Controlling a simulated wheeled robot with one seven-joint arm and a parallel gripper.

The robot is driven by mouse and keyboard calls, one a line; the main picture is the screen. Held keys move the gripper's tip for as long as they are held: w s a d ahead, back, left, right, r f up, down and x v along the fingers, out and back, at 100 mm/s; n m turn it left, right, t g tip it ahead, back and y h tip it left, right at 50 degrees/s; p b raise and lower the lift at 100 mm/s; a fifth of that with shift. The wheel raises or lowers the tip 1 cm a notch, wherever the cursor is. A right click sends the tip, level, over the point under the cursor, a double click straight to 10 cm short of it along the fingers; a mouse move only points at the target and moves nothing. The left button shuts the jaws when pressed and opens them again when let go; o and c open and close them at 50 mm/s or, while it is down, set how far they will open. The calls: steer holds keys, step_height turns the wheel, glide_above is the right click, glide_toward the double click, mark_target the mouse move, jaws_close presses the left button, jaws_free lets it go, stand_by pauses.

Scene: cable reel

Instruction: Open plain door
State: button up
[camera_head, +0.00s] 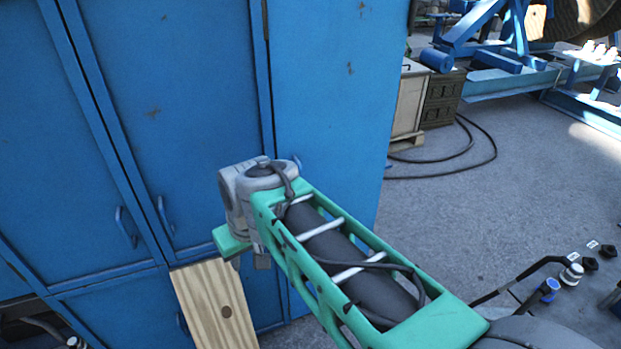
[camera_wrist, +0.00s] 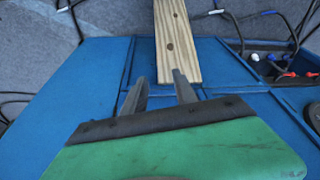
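The blue cabinet fills the left of the head view with several plain doors. A left door (camera_head: 50,150) and a middle door (camera_head: 170,90) look shut, with bar handles (camera_head: 125,227) and (camera_head: 165,215) side by side near their shared edge. I cannot tell which door is the one named. My gripper (camera_wrist: 160,88) is open in the wrist view, its two dark fingers apart over blue cabinet surface (camera_wrist: 80,90) with nothing visible between them. In the head view my arm hides the fingers.
A wooden board (camera_head: 215,305) leans or stands in front of the lower cabinet; it also shows just beyond my fingers (camera_wrist: 175,40). A pale crate (camera_head: 408,105), dark box (camera_head: 442,98), black cable (camera_head: 495,150) and blue machine frame (camera_head: 490,40) stand right. Grey floor (camera_head: 440,220) is mostly clear.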

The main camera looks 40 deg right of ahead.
mark_target(301, 176)
steer(key=shift+m+t, duration=0.3)
steer(key=shift+t, duration=0.2)
steer(key=w+d, duration=0.5)
steer(key=d, duration=0.3)
steer(key=w+d+r, duration=0.1)
steer(key=w+d, duration=0.3)
steer(key=d, duration=0.4)
steer(key=w+d, duration=0.5)
steer(key=d, duration=0.4)
steer(key=shift+w+r+b, duration=0.35)
steer(key=shift+r, duration=0.05)
steer(key=x, duration=0.7)
steer(key=shift+w+d+p, duration=0.1)
steer(key=shift+p, duration=0.2)
steer(key=shift+c, duration=0.5)
jaws_close()
steer(key=shift+r, duration=0.1)
